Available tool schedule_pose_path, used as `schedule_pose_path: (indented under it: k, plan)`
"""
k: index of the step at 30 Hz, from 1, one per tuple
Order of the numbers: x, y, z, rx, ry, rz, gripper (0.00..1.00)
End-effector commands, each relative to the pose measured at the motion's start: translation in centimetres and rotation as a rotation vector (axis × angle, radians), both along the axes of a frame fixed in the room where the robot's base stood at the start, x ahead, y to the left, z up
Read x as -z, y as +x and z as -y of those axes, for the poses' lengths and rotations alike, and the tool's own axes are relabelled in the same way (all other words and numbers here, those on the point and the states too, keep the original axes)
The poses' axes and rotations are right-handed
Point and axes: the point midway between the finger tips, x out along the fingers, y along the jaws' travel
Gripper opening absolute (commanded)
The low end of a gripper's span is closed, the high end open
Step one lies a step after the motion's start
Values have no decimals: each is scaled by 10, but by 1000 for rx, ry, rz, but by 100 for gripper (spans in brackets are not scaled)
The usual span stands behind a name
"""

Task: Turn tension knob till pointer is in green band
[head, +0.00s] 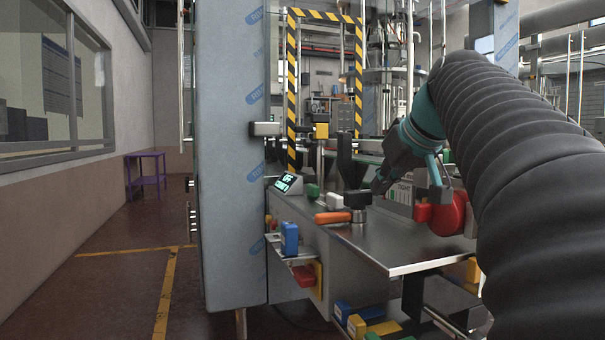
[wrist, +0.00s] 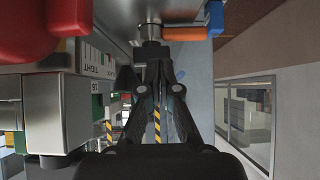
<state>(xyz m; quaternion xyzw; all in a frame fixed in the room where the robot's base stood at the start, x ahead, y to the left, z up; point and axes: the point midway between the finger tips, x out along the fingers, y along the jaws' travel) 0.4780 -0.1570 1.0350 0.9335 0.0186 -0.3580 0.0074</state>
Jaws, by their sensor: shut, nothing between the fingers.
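A large red knob (head: 447,214) sits at the right of the metal worktop, partly behind my sleeved arm. In the wrist view a red part (wrist: 35,25) fills the upper left corner, beside a pale panel lettered TIGHT (wrist: 100,62). The panel also shows in the head view (head: 402,193). I cannot make out the pointer or where it stands against a green band. My gripper (head: 379,188) is shut and empty, above the worktop to the left of the red knob. In the wrist view its fingers (wrist: 153,55) meet near a grey hub.
An orange handle (head: 333,217) on a metal hub (head: 357,203) stands on the worktop (head: 385,247), close by my gripper. A small display (head: 287,183) and green and white blocks are at left.

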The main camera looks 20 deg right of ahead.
Motion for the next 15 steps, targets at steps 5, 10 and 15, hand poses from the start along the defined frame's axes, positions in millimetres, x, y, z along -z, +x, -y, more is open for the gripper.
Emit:
schedule_pose_path:
  k: [5, 10, 15]
  plan:
    - [25, 25, -1, 1, 2, -3, 0]
    - [28, 50, -1, 1, 0, -1, 0]
    - [28, 65, 0, 4, 0, -1, 0]
